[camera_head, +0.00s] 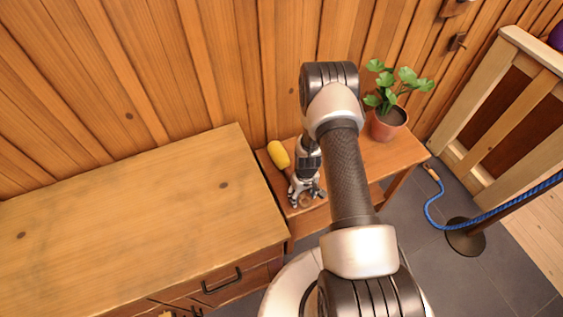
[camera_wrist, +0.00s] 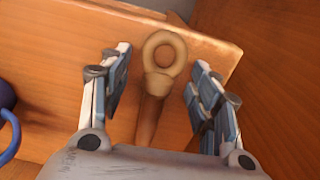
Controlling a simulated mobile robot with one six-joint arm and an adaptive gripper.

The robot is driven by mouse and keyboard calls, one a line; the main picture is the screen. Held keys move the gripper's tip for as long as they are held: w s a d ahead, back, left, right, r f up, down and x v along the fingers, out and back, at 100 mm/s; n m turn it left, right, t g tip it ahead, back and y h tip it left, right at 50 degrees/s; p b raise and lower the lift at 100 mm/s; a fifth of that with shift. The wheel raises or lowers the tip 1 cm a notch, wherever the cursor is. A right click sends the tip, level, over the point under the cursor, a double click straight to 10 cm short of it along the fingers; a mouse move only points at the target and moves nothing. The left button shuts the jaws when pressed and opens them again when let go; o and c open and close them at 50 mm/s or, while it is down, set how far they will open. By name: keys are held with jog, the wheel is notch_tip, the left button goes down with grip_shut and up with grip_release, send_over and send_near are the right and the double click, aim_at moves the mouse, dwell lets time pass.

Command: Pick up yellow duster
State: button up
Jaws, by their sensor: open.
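The yellow duster (camera_head: 278,154) lies on the small wooden table (camera_head: 400,157). Its yellow head is toward the wall. In the wrist view its brown handle (camera_wrist: 149,118) ends in a tan collar and ring, close to the table's edge. My gripper (camera_head: 306,196) is open above the handle end. In the wrist view my gripper (camera_wrist: 161,60) has one finger on each side of the handle and ring, with gaps on both sides. The yellow head is not seen in the wrist view, and part of the handle is hidden by my gripper.
A potted plant (camera_head: 388,124) stands toward the right end of the table. A larger wooden cabinet (camera_head: 120,220) with a bare top is at the left. A plank wall is behind. A blue rope (camera_head: 433,207) and its post are at the right. A dark blue thing (camera_wrist: 7,95) is cut off in the wrist view.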

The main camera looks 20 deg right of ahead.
jog(key=shift+r, duration=0.1)
jog(key=shift+c, duration=0.2)
jog(key=c, duration=1.1)
jog(key=shift+r, duration=0.15)
